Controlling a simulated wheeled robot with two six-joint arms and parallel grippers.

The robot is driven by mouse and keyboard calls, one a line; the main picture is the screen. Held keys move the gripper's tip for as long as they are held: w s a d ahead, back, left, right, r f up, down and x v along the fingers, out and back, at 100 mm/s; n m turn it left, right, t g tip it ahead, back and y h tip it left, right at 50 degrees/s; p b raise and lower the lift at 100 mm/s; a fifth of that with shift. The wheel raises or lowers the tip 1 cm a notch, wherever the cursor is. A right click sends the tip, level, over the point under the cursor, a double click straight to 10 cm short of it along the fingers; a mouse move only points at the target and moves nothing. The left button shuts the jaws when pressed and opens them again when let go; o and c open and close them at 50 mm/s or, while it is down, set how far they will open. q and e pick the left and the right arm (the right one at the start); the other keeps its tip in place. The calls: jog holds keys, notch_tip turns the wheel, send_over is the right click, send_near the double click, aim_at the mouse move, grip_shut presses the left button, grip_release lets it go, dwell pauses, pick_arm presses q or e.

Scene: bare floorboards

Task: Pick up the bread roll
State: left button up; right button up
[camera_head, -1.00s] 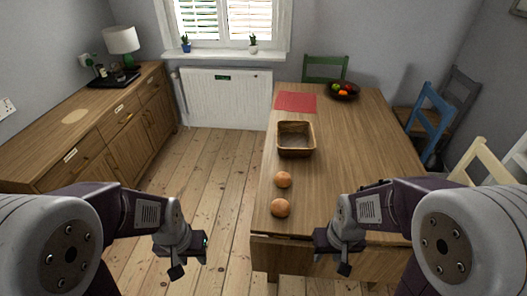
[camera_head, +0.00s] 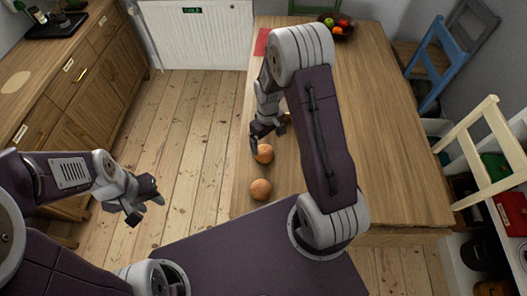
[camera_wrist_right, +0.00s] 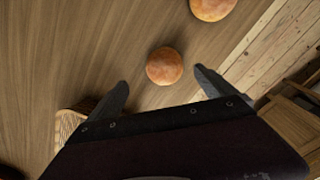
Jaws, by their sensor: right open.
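Two round golden-brown bread rolls lie on the wooden table: the farther roll (camera_head: 264,154) and the nearer roll (camera_head: 260,189). My right gripper (camera_head: 268,138) is open and empty, above the table by the farther roll. In the right wrist view, that roll (camera_wrist_right: 164,66) appears just ahead of the gap between the spread fingers, apart from both. The nearer roll (camera_wrist_right: 212,8) is cut by the top edge there. My left gripper (camera_head: 147,210) looks open and empty, over the floor left of the table.
My right arm hides most of the basket in the head view; its woven side (camera_wrist_right: 68,126) shows in the right wrist view. A fruit bowl (camera_head: 337,30) stands at the table's far end. Chairs line the right side. The table's right half (camera_head: 385,140) is clear.

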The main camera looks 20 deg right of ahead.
aim_at(264, 150)
jog(key=f, duration=0.3)
jog(key=shift+w+f, duration=0.1)
jog(key=shift+w, duration=0.1)
jog(key=f, duration=0.2)
jog(key=a+f, duration=0.1)
jog(key=f, duration=0.1)
jog(key=shift+f, duration=0.15)
jog(key=shift+w+f, duration=0.1)
jog(key=shift+f, duration=0.35)
jog(key=shift+r, duration=0.1)
jog(key=c, duration=1.4)
